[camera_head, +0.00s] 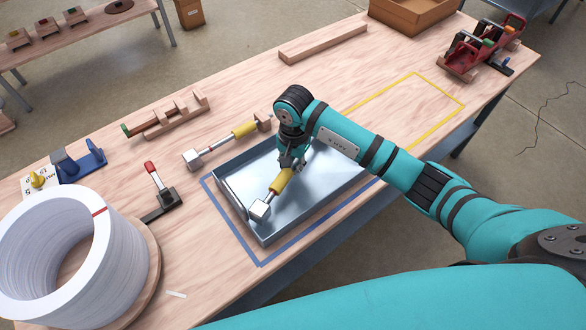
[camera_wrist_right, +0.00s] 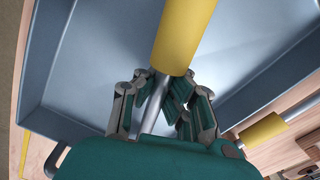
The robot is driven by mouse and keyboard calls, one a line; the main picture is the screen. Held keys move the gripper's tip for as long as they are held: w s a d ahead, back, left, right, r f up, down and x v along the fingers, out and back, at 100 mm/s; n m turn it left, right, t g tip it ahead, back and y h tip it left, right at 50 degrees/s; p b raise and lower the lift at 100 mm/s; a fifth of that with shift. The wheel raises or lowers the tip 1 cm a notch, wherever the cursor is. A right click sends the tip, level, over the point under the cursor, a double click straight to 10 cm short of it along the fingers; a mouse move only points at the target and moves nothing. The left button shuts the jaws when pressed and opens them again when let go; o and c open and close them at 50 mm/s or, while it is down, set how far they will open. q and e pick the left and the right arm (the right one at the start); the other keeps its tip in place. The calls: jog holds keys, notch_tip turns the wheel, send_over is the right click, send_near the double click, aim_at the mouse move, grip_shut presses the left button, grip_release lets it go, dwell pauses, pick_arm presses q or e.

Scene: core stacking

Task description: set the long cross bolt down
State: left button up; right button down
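A long bolt with a yellow sleeve (camera_head: 281,181) and a pale square head (camera_head: 260,211) is over the grey metal tray (camera_head: 262,239). It is tilted in the picture, head toward the lower left. I cannot tell whether it touches the tray floor. My right gripper (camera_head: 288,160) is at its upper end. In the right wrist view my gripper (camera_wrist_right: 163,92) has its fingers closed in on both sides of the bare shaft, just beside the yellow sleeve (camera_wrist_right: 184,35). The bolt's far end is hidden under the gripper. My left gripper is not in view.
A second bolt with a yellow sleeve (camera_head: 244,130) lies behind the tray. A red-handled clamp (camera_head: 152,172) and a white ring stack (camera_head: 40,265) stand left. A yellow taped outline (camera_head: 413,73) marks clear tabletop to the right. A red assembly (camera_head: 480,50) stands beyond it.

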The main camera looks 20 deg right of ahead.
aim_at(294, 177)
notch_tip(294, 177, down, 2)
jog(key=shift+f, duration=0.1)
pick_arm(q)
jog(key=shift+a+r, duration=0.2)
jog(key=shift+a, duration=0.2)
pick_arm(e)
jog(key=shift+s+f+b, duration=0.1)
jog(key=shift+f+b, duration=0.25)
jog(key=shift+b, duration=0.05)
jog(key=c, duration=1.8)
grip_release()
jog(key=shift+s+f, duration=0.1)
jog(key=shift+s, duration=0.05)
jog(key=shift+c, duration=0.2)
jog(key=o, duration=0.4)
jog(key=shift+f, duration=0.15)
jog(key=shift+c, duration=0.2)
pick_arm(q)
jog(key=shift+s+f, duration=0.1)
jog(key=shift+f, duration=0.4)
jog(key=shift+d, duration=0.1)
